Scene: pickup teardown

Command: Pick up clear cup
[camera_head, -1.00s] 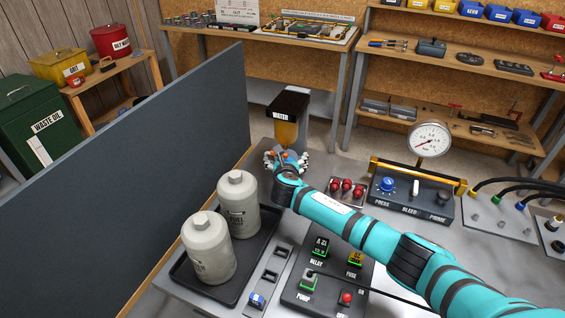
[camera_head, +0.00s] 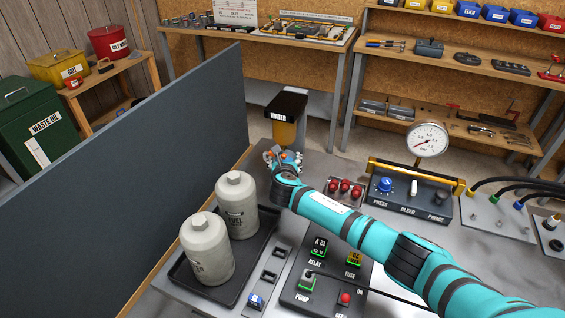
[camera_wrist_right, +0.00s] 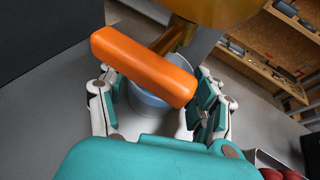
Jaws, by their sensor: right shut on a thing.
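The clear cup (camera_wrist_right: 150,107), pale bluish and see-through, stands between the fingers of my right gripper (camera_wrist_right: 157,112) in the right wrist view. The fingers are shut on it from both sides. An orange bar-shaped handle (camera_wrist_right: 143,66) crosses above the cup and hides much of it. In the head view my right gripper (camera_head: 284,158) is at the far end of the bench, just below the amber bowl of the WATER unit (camera_head: 284,134). There the cup is mostly hidden by the fingers. My left gripper is not in view.
Two grey bottles (camera_head: 236,204) stand in a black tray (camera_head: 262,238) left of my arm. Red-capped parts (camera_head: 345,187) and a gauge panel (camera_head: 411,198) are close on its right. A dark partition (camera_head: 125,165) borders the bench on the left.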

